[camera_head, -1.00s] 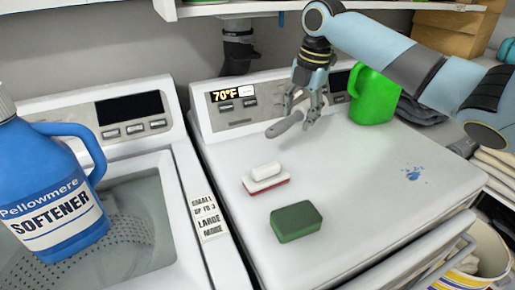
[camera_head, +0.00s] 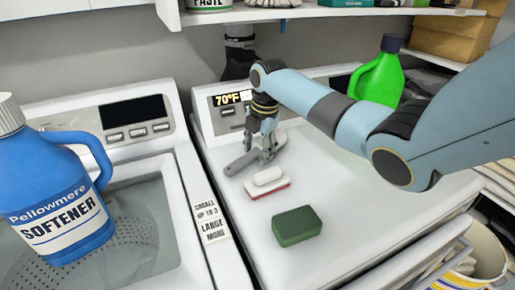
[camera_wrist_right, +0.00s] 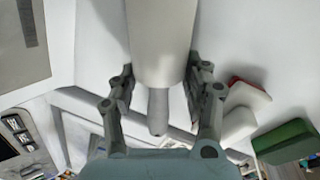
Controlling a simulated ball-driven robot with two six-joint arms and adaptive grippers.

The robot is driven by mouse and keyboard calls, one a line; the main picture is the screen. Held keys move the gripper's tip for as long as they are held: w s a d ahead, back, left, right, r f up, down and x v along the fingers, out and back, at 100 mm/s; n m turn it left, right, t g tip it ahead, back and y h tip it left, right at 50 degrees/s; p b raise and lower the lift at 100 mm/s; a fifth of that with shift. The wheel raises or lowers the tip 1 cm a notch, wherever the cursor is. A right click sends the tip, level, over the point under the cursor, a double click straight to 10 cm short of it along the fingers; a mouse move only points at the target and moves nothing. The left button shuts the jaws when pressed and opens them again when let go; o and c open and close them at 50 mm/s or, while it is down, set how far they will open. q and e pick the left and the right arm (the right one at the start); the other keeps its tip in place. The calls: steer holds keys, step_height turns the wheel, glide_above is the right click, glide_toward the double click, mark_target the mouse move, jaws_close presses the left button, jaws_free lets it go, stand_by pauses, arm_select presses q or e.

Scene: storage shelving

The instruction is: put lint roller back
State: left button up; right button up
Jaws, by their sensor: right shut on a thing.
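My right gripper (camera_head: 266,157) is shut on the lint roller, low over the back left of the white dryer top (camera_head: 350,195). The lint roller's grey part (camera_head: 240,163) sticks out to the lower left of the fingers in the head view. In the right wrist view, the roller's pale cylinder (camera_wrist_right: 160,40) and grey handle (camera_wrist_right: 158,110) lie between the two fingers (camera_wrist_right: 158,88). I cannot tell whether the roller touches the dryer top. My left gripper is not in view.
A white and red brush (camera_head: 268,181) lies close in front of the gripper, with a green sponge (camera_head: 297,226) nearer. A blue softener jug (camera_head: 55,195) stands at left. A green jug (camera_head: 380,80) stands behind my right arm. A shelf (camera_head: 330,12) runs above.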

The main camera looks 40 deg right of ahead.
steer(key=o, duration=1.1)
steer(key=shift+f, duration=0.1)
steer(key=r, duration=0.4)
steer(key=s+r+b, duration=0.1)
steer(key=r, duration=0.7)
steer(key=shift+s+d+r, duration=0.1)
steer(key=shift+s+d, duration=0.1)
steer(key=shift+s, duration=0.2)
